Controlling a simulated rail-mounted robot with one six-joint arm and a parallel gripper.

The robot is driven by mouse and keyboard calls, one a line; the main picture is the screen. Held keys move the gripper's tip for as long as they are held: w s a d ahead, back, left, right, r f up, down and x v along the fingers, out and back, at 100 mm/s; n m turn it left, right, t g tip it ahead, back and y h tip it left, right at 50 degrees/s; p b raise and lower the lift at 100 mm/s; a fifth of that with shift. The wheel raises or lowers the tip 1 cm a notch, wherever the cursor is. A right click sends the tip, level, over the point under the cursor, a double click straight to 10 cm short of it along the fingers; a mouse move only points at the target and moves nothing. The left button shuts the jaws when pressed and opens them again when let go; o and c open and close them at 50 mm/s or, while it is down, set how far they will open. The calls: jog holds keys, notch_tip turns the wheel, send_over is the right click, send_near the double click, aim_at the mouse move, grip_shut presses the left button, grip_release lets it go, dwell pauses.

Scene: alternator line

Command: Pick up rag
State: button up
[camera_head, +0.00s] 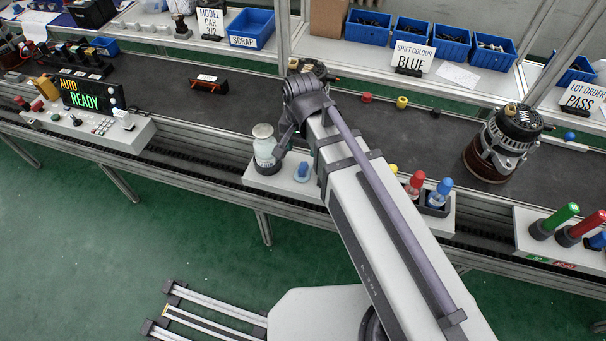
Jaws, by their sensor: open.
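I cannot pick out a rag for certain. A small blue item (302,172), possibly folded cloth, lies on the pale shelf at the front edge of the line; it is too small to tell. My gripper (283,146) is open, partly hidden by my own wrist and arm. It hangs over the same shelf, beside a glass jar with a pale lid (264,146) and to the left of the blue item. I see nothing held in it. My arm covers part of the shelf to the right.
Red-capped (415,184) and blue-capped bottles (440,193) stand right of my arm. An alternator (502,142) stands on the dark belt (235,108). A control box (92,122) is at left, marker holders (566,226) at right. Blue bins (411,31) line the back shelf.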

aim_at(303, 166)
notch_tip(303, 166, down, 10)
jog(key=b, duration=0.8)
jog(key=shift+w+d+b, duration=0.15)
jog(key=shift+b, duration=0.15)
jog(key=shift+r, duration=0.15)
grip_shut()
jog(key=shift+r+p, duration=0.1)
jog(key=shift+p, duration=0.2)
notch_tip(303, 166, up, 10)
jog(key=p, duration=1)
jog(key=shift+r, duration=0.1)
jog(key=shift+f, duration=0.2)
